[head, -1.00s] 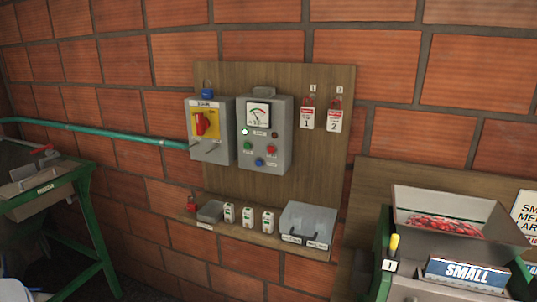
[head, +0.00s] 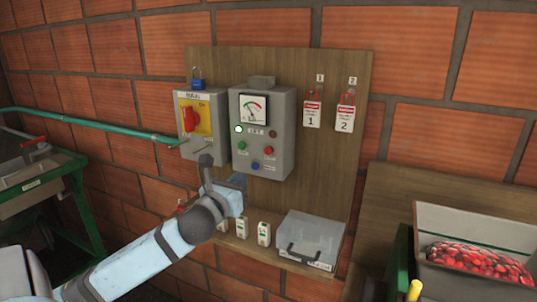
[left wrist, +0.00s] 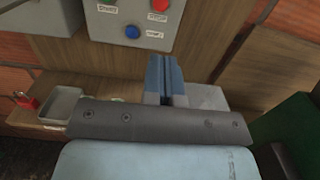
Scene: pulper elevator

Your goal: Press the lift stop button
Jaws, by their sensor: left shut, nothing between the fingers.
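A grey control box (head: 262,135) hangs on a wooden board. It carries a gauge (head: 253,109), a green button (head: 242,146), a red button (head: 268,151) and a blue button (head: 255,165). In the left wrist view the red button (left wrist: 160,5), labelled STOP, shows at the top edge, with the blue button (left wrist: 133,32) lower left of it. My left gripper (head: 238,183) is shut and empty, just below the control box. In the left wrist view its blue fingers (left wrist: 164,62) are together, below the buttons. My right gripper is out of view.
A grey box with a red switch (head: 190,119) and thin rods sticking out adjoins on the left. Padlocks with tags (head: 313,115) hang at right. A ledge below holds a grey case (head: 312,240). A tray of red fruit (head: 480,262) stands at lower right.

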